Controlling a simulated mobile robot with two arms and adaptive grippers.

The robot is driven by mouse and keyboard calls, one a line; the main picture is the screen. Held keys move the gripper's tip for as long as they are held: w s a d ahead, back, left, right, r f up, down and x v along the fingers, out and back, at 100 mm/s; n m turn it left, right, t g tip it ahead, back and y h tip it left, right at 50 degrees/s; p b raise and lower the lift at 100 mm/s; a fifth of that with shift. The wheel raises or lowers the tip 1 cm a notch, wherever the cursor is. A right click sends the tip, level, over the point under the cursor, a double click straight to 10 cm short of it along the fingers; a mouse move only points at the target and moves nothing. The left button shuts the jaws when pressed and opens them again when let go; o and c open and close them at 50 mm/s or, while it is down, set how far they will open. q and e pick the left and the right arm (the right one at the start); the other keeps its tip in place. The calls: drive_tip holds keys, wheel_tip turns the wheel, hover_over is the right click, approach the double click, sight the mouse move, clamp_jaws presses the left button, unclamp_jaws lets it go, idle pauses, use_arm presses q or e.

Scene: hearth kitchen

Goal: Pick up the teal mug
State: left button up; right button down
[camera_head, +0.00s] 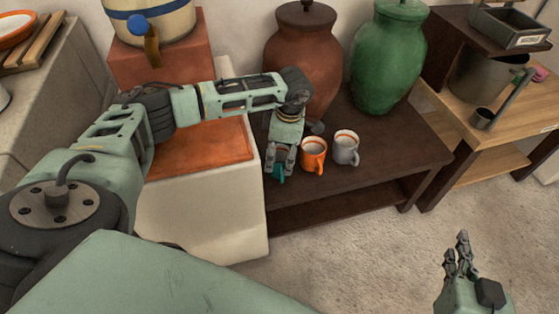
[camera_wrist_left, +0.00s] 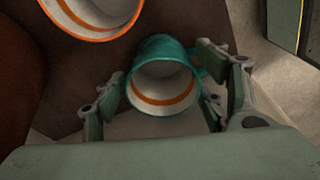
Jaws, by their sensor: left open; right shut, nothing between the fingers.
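The teal mug (camera_wrist_left: 164,77) shows in the left wrist view, its mouth facing the camera, with a white inside and an orange band. In the head view only a small teal part (camera_head: 280,174) shows below my left gripper (camera_head: 279,170), which hides the rest. My left gripper's fingers (camera_wrist_left: 168,112) are open, one on each side of the mug; I cannot tell whether they touch it. My right gripper (camera_head: 460,258) is shut and empty over the floor at the lower right.
An orange mug (camera_head: 313,155) and a grey mug (camera_head: 346,148) stand on the dark shelf (camera_head: 400,150), right of my left gripper. A brown jar (camera_head: 303,50) and a green jar (camera_head: 388,60) stand behind. A pale block with an orange top (camera_head: 205,150) is to the left.

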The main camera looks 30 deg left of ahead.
use_arm(q)
drive_tip(key=shift+f, duration=0.2)
use_arm(e)
drive_tip(key=shift+w+a+r, duration=0.1)
drive_tip(key=shift+r, duration=0.15)
use_arm(q)
drive_tip(key=shift+c, duration=0.3)
drive_tip(key=c, duration=1)
drive_tip(key=shift+o, duration=0.2)
drive_tip(key=shift+r, duration=0.1)
